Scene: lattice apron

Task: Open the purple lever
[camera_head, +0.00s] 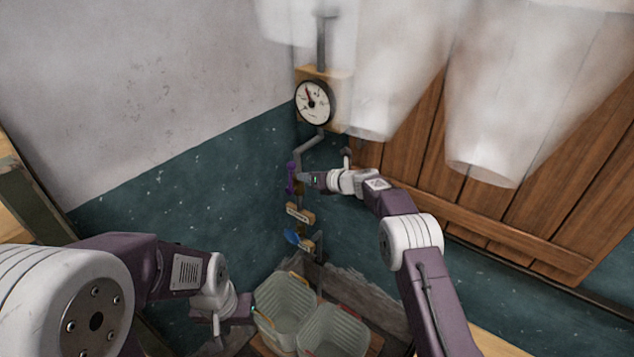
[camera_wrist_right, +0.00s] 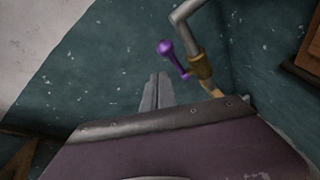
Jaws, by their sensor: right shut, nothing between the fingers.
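The purple lever (camera_head: 291,178) is a small handle on the grey pipe below the round gauge, near the wall corner. In the right wrist view the purple lever (camera_wrist_right: 168,50) slants up and left from a brass valve body (camera_wrist_right: 201,67). My right gripper (camera_head: 301,180) is right at the lever in the head view and hides part of the valve. In the right wrist view my right gripper (camera_wrist_right: 158,82) is shut and empty, its tips just below and left of the lever with a gap in the picture. My left gripper (camera_head: 247,311) is low, near the baskets; its fingers are unclear.
A gauge (camera_head: 313,102) hangs above the valve. A blue lever (camera_head: 292,237) sits lower on the pipe, below a small label plate (camera_head: 299,213). Two pale baskets (camera_head: 286,298) stand below. Wooden shutters (camera_head: 540,190) and whitish hanging shapes (camera_head: 497,100) fill the right.

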